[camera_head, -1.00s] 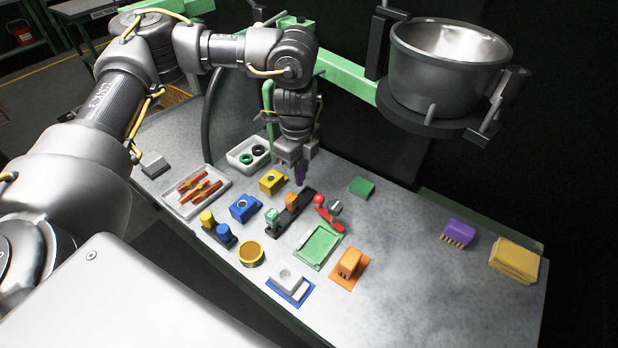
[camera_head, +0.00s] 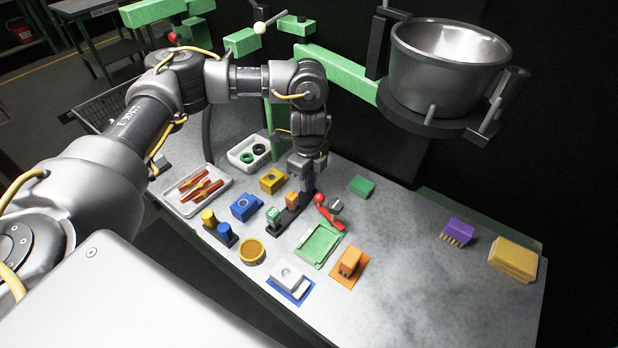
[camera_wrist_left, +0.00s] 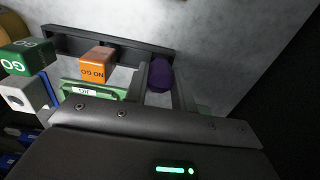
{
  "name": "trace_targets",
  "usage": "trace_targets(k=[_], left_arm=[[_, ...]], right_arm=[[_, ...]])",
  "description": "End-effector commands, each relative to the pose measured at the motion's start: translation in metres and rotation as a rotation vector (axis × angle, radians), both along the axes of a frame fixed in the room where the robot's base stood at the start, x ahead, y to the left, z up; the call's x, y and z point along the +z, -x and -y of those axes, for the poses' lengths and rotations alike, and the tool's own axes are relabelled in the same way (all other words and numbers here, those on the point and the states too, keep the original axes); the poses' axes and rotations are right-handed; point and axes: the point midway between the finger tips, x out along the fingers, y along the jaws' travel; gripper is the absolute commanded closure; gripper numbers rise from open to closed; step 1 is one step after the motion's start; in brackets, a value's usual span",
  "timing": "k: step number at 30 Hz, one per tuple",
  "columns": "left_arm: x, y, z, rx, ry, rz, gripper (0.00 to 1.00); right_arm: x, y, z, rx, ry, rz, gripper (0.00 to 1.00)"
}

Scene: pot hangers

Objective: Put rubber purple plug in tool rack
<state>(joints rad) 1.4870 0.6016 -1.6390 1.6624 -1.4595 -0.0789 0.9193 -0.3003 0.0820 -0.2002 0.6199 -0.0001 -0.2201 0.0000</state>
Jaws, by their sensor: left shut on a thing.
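The purple plug (camera_head: 309,184) is held between the fingers of my left gripper (camera_head: 308,182). In the left wrist view the plug (camera_wrist_left: 160,76) sits between the two gripper fingers (camera_wrist_left: 162,88). The dark tool rack (camera_head: 289,219) lies on the table with a green block (camera_head: 273,218) and an orange block (camera_head: 292,199) in it. The plug is at the rack's far end, beside the orange block. In the left wrist view the rack (camera_wrist_left: 70,43) runs up to the plug. I cannot tell whether the plug's lower end is inside a slot. My right gripper is not in view.
A red-handled tool (camera_head: 326,210) lies close to the right of the rack. A yellow block (camera_head: 273,181) and a blue block (camera_head: 245,207) stand to its left. A green tray (camera_head: 319,246) is in front. The table's right middle is clear. A metal pot (camera_head: 447,65) hangs above.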

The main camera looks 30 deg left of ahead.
Motion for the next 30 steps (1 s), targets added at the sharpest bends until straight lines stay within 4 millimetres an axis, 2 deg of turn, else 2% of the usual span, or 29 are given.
trace_targets(k=[5, 6, 10, 18, 22, 26, 30], left_arm=[[-0.004, 0.0, 0.0, 0.0, 0.0, -0.001, 1.0], [-0.004, 0.0, 0.0, 0.0, 0.0, 0.0, 0.71], [-0.003, 0.0, 0.0, 0.0, 0.0, 0.0, 0.54], [-0.003, 0.0, 0.0, 0.0, 0.0, 0.0, 0.53], [0.005, -0.001, 0.0, -0.001, -0.001, 0.002, 0.53], [0.028, -0.001, 0.0, -0.002, -0.001, 0.006, 0.53], [0.058, -0.001, 0.0, -0.002, -0.001, 0.006, 0.53]], right_arm=[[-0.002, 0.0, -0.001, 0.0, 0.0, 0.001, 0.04], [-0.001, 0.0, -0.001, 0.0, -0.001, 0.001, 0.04], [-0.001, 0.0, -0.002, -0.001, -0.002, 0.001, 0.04], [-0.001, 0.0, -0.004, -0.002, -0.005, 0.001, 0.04], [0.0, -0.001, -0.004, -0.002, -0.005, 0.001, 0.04], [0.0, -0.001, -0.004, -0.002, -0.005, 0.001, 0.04], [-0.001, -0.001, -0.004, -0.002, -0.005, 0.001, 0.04]])
